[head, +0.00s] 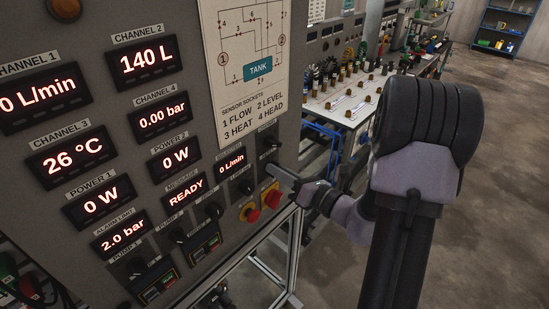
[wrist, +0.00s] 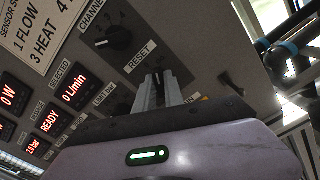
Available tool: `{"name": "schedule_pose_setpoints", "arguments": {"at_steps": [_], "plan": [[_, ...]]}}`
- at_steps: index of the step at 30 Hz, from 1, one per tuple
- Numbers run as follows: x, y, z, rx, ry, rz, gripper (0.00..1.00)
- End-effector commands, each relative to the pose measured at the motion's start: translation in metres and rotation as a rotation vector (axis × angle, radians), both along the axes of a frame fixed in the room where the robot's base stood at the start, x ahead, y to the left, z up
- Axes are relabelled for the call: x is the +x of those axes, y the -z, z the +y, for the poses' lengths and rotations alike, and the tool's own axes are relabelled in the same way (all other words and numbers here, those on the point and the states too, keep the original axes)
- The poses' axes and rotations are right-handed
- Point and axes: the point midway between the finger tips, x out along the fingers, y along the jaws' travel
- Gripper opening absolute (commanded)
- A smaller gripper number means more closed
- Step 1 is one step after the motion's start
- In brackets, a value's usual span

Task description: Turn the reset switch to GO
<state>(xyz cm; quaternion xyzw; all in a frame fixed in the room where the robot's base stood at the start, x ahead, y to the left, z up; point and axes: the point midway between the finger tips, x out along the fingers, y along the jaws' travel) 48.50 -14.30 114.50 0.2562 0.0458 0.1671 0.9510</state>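The reset switch (wrist: 157,76) is a dark rotary knob under the RESET label (wrist: 140,57) on the grey panel. In the wrist view, my gripper (wrist: 159,88) has its two grey fingers at the knob, one on either side, with a narrow dark gap between them. I cannot tell whether the fingers press on the knob. The fingers hide most of the knob, so its pointing direction and its position words do not show. In the head view, my gripper (head: 275,170) reaches the panel's right edge from the right, and the switch is hidden behind its fingers.
Another dark knob (wrist: 116,38) sits just above the RESET label. The panel (head: 190,110) carries lit displays; one reads READY (head: 186,196). A bench (head: 345,100) with many small parts stands behind. Open floor (head: 500,190) lies to the right.

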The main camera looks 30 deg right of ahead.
Motion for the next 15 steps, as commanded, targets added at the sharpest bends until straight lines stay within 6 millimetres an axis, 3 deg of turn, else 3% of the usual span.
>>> {"name": "schedule_pose_setpoints", "arguments": {"at_steps": [1, 3, 11, 15], "plan": [[0.000, 0.002, 0.000, -0.002, 0.000, -0.002, 0.24], [0.000, 0.003, 0.000, -0.003, 0.000, -0.002, 0.37], [0.000, 0.003, 0.000, -0.006, 0.000, -0.003, 0.37], [-0.014, 0.003, -0.007, -0.007, 0.005, -0.003, 0.37]]}}
